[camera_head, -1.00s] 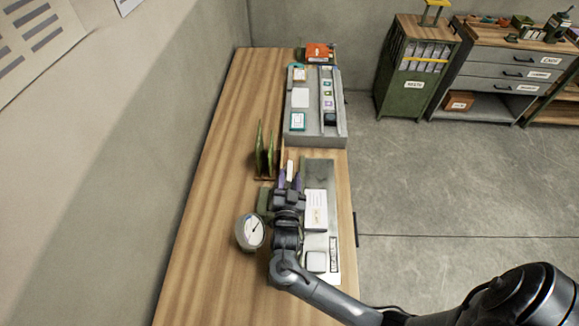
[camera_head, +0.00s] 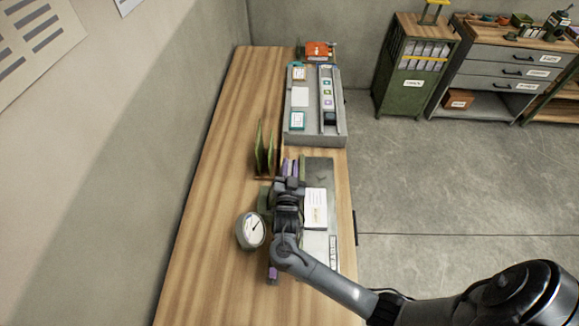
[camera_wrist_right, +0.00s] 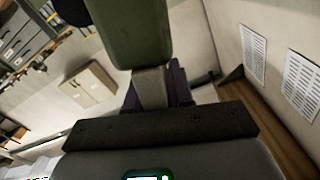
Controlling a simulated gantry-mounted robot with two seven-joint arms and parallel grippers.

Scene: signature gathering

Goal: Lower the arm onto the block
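My right gripper (camera_head: 290,166) is over the bench, with its purple fingers pointing away from the head camera, close together. A green part (camera_head: 265,198) shows just left of the gripper, beside the round gauge (camera_head: 250,231). In the right wrist view a large green block-like piece (camera_wrist_right: 130,30) fills the top, close to the camera. A grey post-like piece (camera_wrist_right: 150,88) is below it, between the purple fingers. Whether the fingers grip it is unclear. I cannot tell for sure which part is the movable arm and which the block. My left gripper is out of view.
A white labelled card (camera_head: 315,207) lies on the grey plate (camera_head: 320,172) right of the gripper. Green upright plates (camera_head: 264,152) stand beyond it at left. A grey tray (camera_head: 310,141) is at the back. The bench's left strip (camera_head: 220,160) is clear.

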